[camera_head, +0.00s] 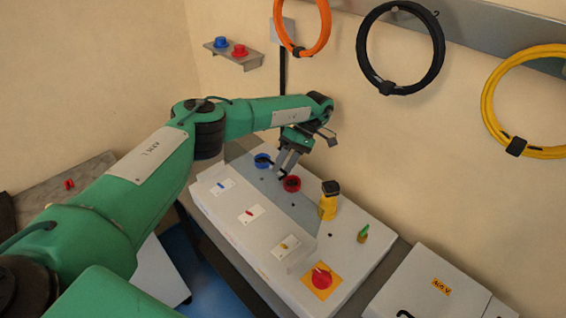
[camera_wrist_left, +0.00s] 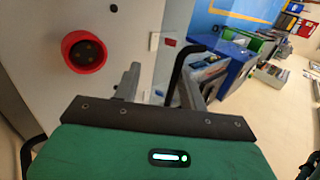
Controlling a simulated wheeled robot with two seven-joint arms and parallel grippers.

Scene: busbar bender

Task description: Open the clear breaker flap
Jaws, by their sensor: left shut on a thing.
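The clear breaker flap (camera_head: 288,208) shows in the head view as a faint see-through sheet over the pale panel, beside the row of small blue, red and orange breaker switches. Its edges are hard to make out, so I cannot tell how far it is tilted. My left gripper (camera_head: 283,171) reaches down over the far end of the panel, between the blue and red sockets. It is shut on a dark handle, which seems to belong to the flap. In the left wrist view a black curved bar (camera_wrist_left: 180,66) passes by the fingers. My right gripper is not in view.
A blue socket (camera_head: 262,160) and a red socket (camera_head: 292,184) sit close to my left gripper. Cable coils hang on the wall.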

